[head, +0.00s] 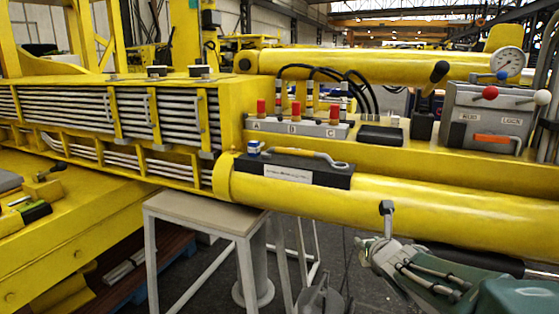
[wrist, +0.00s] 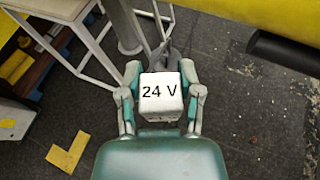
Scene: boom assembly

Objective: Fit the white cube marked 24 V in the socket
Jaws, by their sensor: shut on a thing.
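The white cube marked 24 V (wrist: 162,98) sits between the two fingers of my gripper (wrist: 160,74) in the wrist view. My gripper is shut on it, and the 24 V marking faces the camera. In the head view my gripper (head: 378,254) is at the lower right, in front of and below the yellow cylinder; the cube cannot be made out clearly there. I cannot tell for sure which part is the socket. A dark rectangular block (head: 380,135) sits on the yellow boom, right of the grey strip lettered A, B, C (head: 297,128).
The yellow cylinder (head: 400,205) and a grey-topped stand (head: 205,212) are near my arm.

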